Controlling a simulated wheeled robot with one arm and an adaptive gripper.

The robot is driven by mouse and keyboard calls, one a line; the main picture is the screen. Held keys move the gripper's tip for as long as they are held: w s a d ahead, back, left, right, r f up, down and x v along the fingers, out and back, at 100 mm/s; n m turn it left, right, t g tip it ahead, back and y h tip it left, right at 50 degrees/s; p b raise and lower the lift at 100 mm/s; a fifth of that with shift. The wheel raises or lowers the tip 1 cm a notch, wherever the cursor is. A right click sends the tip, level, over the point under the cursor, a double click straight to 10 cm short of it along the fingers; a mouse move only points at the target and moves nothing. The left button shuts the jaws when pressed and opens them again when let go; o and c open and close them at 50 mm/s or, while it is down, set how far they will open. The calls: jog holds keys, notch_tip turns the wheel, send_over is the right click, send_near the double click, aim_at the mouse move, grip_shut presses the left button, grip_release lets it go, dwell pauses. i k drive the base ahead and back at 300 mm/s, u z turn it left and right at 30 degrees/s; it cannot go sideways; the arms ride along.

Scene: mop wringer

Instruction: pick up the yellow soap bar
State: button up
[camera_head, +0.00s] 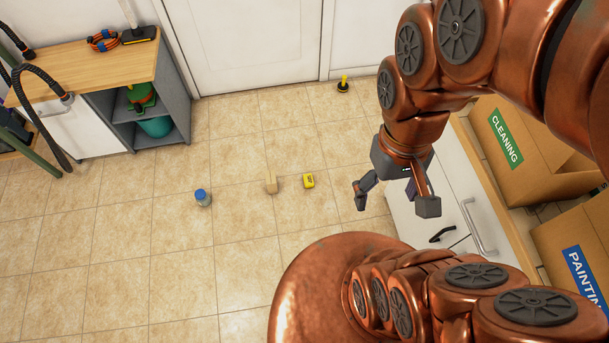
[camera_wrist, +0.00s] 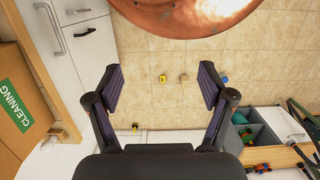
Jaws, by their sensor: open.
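A small bright yellow block (camera_head: 308,181) with a dark mark on its face lies on the tiled floor; it best fits the soap bar, but is too small to be sure. It also shows in the wrist view (camera_wrist: 162,78), between the fingertips in the picture but well beyond them. My gripper (camera_head: 394,204) is open and empty, high above the floor and to the right of the yellow block in the head view. Both spread fingers show in the wrist view (camera_wrist: 160,86).
A beige block (camera_head: 270,183) stands just left of the yellow one. A blue-capped jar (camera_head: 202,197) is farther left. A yellow-and-black item (camera_head: 343,85) stands near the door. A white cabinet (camera_head: 425,235) with a cleaning box (camera_head: 535,160) borders the right. Floor around the blocks is clear.

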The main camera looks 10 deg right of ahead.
aim_at(307, 178)
jog(key=u, duration=1.65)
jog(key=i, duration=2.2)
jog(key=z, duration=2.7)
